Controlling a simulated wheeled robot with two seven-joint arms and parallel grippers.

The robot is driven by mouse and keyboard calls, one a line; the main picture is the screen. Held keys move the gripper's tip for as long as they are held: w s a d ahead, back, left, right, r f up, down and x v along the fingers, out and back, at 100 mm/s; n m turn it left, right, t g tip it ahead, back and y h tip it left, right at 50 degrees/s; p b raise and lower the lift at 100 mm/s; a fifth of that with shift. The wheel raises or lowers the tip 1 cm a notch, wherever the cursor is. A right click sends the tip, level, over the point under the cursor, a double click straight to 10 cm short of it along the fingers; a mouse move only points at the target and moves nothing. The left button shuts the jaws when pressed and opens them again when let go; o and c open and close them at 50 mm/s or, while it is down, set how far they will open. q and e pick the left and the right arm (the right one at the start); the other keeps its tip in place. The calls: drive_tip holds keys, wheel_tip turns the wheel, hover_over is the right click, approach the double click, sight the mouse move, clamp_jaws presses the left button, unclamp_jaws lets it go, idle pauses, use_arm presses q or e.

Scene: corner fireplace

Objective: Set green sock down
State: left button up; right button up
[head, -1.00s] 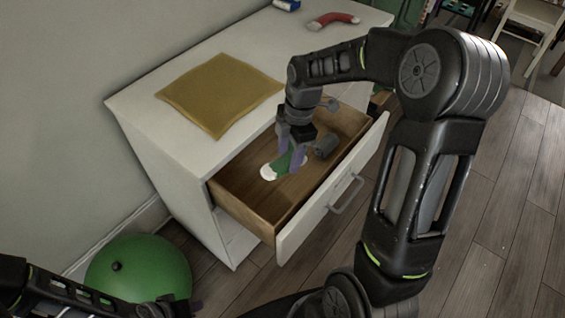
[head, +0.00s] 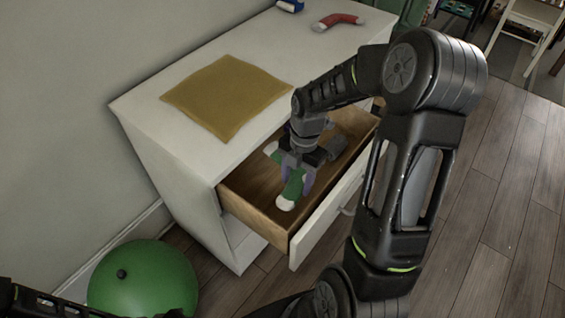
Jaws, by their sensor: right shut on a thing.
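The green sock (head: 292,189) has white ends, one low toward the drawer front and one up at the left. My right gripper (head: 296,180) points down inside the open drawer (head: 250,187) and is shut on the sock's middle. The sock is at or just above the wooden drawer floor; I cannot tell whether it touches. The gripper hides part of it. Only a sliver of my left gripper (head: 174,313) shows at the bottom edge, so its jaws cannot be read.
The white dresser (head: 180,135) carries a mustard cloth (head: 227,96), a red sock-like item (head: 338,20) with white ends and a blue-and-white item (head: 290,5). A dark grey item (head: 337,146) is beside my gripper. A green ball (head: 143,280) is on the floor.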

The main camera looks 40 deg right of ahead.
drive_tip(key=b, duration=0.3)
drive_tip(key=shift+w+f+n, duration=0.1)
drive_tip(key=shift+f+n, duration=0.25)
drive_tip(key=shift+n, duration=0.05)
drive_tip(key=shift+r+b, duration=0.1)
drive_tip(key=shift+b, duration=0.25)
drive_tip(key=shift+r+n, duration=0.2)
drive_tip(key=shift+n, duration=0.1)
drive_tip(key=shift+r, duration=0.15)
drive_tip(key=shift+f, duration=3.2)
drive_tip(key=shift+f+b, duration=0.4)
drive_tip(key=shift+f, duration=1.45)
